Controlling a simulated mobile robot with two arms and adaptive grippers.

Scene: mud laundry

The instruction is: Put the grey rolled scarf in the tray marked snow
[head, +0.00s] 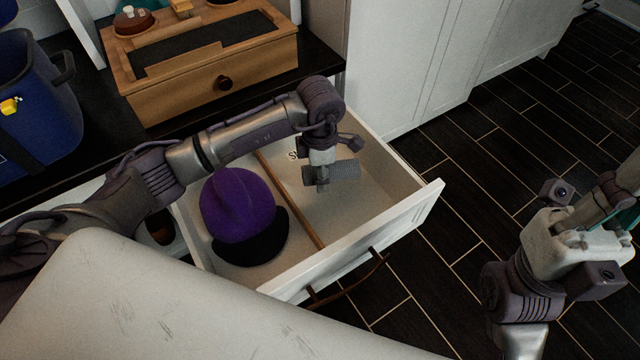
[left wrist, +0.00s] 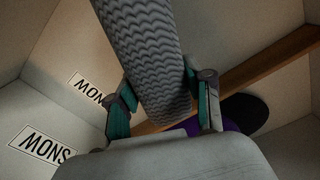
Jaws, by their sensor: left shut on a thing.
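The grey rolled scarf (head: 346,172) has a wavy knit pattern. It is between the teal fingers of my left gripper (head: 322,178), which is shut on it; the left wrist view shows the scarf (left wrist: 150,60) close up. The scarf is over the right compartment of an open white drawer; I cannot tell whether it touches the floor. That compartment is the tray marked snow (head: 370,206); SNOW labels (left wrist: 42,145) show in the left wrist view. My right gripper (head: 622,218) is at the far right, partly cut off, and its finger opening is unclear.
A wooden divider (head: 290,205) splits the drawer. A purple cap with a black brim (head: 238,205) lies in the left compartment. A wooden box (head: 215,75) and a blue bag (head: 40,115) stand on the dark counter behind. The dark floor right of the drawer is clear.

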